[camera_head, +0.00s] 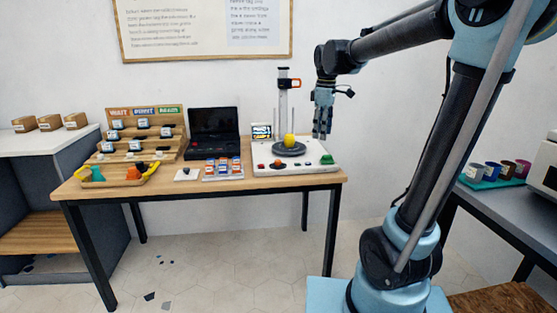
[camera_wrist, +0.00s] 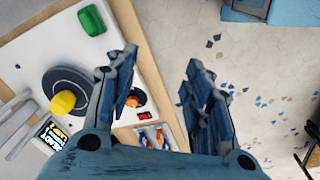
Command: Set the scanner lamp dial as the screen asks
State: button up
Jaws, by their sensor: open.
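The scanner (camera_head: 265,173) is a white base with a black turntable (camera_head: 289,149) carrying a yellow object (camera_head: 290,140). A small screen (camera_head: 262,131) stands at its back left; it also shows in the wrist view (camera_wrist: 51,136), its writing too small to read. An orange knob, which looks like the lamp dial (camera_head: 277,163), sits at the front edge; in the wrist view (camera_wrist: 136,97) it is partly hidden behind one finger. My gripper (camera_head: 322,128) is open and empty above the base's right side, apart from the dial. In the wrist view (camera_wrist: 157,72) floor shows between the fingers.
A red control (camera_head: 262,166) and a green block (camera_head: 327,159) flank the dial. A scanner post (camera_head: 283,105) with an orange-trimmed head rises behind. A rack of coloured items (camera_head: 223,168), a black case (camera_head: 213,145) and stepped shelves stand left.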

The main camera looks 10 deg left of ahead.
jog(key=w+a+r+n, duration=0.25)
jog(key=w+a, duration=0.25)
jog(key=a, duration=0.3)
jog(key=n, duration=0.5)
send_over(278, 160)
jog(key=f, duration=0.1)
jog(key=shift+g, duration=0.4)
notch_tip(278, 160, down, 18)
jog(key=shift+s+d+r, duration=0.1)
jog(key=shift+s+r, duration=0.05)
jog(key=shift+r, duration=0.1)
jog(key=shift+c, duration=0.2)
jog(key=c, duration=1)
